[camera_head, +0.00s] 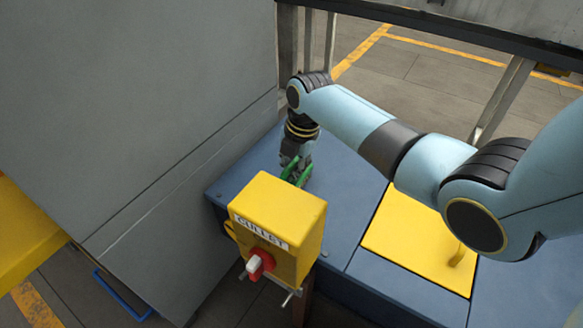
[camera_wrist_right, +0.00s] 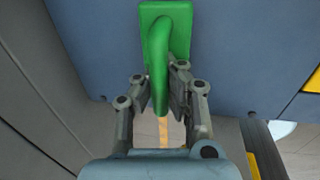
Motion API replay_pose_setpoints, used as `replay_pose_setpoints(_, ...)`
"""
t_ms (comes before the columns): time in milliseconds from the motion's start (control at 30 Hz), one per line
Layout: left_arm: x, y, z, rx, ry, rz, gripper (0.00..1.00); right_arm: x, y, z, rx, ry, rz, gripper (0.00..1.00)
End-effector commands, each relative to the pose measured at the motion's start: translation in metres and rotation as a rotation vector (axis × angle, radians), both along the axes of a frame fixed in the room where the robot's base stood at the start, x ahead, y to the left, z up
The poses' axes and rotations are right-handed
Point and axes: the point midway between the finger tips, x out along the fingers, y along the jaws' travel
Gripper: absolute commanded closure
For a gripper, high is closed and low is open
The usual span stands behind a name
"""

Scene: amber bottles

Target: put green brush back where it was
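The green brush (camera_head: 291,168) is at the far left part of the blue top, behind the yellow box, partly hidden by my right gripper in the head view. In the right wrist view the brush (camera_wrist_right: 158,55) shows a flat rectangular plate with an upright handle. My right gripper (camera_wrist_right: 159,88) points down with its fingers on both sides of the handle, and looks closed on it. In the head view the right gripper (camera_head: 297,170) is low over the blue top. I cannot tell whether the brush rests on it. My left gripper is not in view.
A yellow box (camera_head: 292,209) with a red and white switch stands at the front edge of the blue top (camera_head: 342,200). A yellow plate (camera_head: 405,240) with a handle lies to the right. A large grey panel (camera_head: 140,100) rises on the left.

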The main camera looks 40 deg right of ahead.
Motion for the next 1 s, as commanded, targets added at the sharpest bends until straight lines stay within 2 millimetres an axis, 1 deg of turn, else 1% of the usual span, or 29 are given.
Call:
replay_pose_setpoints(67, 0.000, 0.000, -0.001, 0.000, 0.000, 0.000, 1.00, 0.000, 0.000, -0.003, 0.000, 0.000, 0.000, 1.00)
replay_pose_setpoints(200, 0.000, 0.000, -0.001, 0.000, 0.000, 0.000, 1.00, 0.000, 0.000, -0.002, 0.000, 0.000, 0.000, 0.82)
replay_pose_setpoints(300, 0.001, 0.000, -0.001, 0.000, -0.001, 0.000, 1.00, 0.000, 0.000, -0.002, 0.000, 0.001, 0.000, 0.71)
replay_pose_setpoints(533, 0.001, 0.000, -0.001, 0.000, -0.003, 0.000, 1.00, -0.001, 0.000, -0.002, 0.000, 0.002, -0.001, 0.71)
replay_pose_setpoints(633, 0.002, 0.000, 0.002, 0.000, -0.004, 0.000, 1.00, -0.001, 0.000, 0.003, 0.000, 0.001, 0.000, 0.71)
replay_pose_setpoints(767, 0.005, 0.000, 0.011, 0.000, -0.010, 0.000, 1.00, -0.003, -0.002, 0.025, -0.001, -0.004, 0.000, 0.71)
replay_pose_setpoints(1000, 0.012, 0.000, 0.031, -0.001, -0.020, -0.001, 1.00, -0.012, -0.006, 0.080, -0.002, -0.004, 0.000, 0.71)
